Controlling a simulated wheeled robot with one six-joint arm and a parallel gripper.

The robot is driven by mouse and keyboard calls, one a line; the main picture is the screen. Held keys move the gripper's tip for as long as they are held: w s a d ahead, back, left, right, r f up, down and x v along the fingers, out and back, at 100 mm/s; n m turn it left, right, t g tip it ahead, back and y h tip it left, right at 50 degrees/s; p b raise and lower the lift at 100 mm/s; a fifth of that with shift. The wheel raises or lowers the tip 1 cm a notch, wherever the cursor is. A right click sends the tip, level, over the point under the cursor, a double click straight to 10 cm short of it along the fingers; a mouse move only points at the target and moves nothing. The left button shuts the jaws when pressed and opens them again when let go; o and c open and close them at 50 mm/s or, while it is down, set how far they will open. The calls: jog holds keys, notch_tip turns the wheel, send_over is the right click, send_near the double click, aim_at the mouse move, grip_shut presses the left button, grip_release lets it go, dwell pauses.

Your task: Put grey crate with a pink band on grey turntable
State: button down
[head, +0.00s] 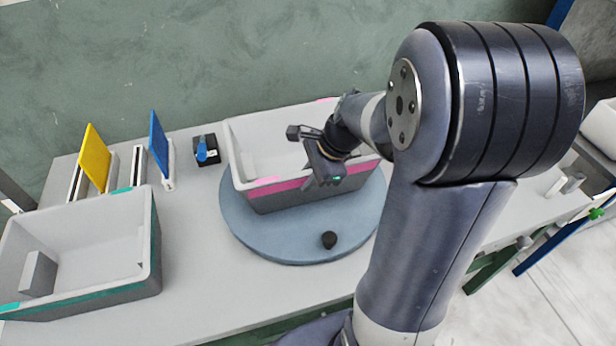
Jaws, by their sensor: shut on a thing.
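The grey crate with a pink band (283,201) is in the middle of the head view, upright, over the grey turntable (262,240). I cannot tell whether its base rests on the disc or is slightly above it. My gripper (326,172) is at the crate's near wall, shut on it; my wrist and arm hide the crate's right part. The round turntable shows in front and to the left of the crate, with a black knob (329,240) near its front edge.
A grey crate with a teal band (85,292) stands at the left of the table (200,285). Behind it are a yellow panel (95,157) and a blue panel (158,145) in holders, and a black box with a blue lever (206,150). Bare table lies left of the turntable.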

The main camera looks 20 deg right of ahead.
jog(key=shift+f, duration=0.2)
jog(key=c, duration=1.4)
grip_release()
jog(key=shift+r, duration=0.1)
jog(key=shift+c, duration=0.2)
jog(key=shift+r, duration=0.25)
jog(key=v, duration=1.2)
jog(key=shift+p, duration=0.35)
jog(key=shift+f, duration=0.1)
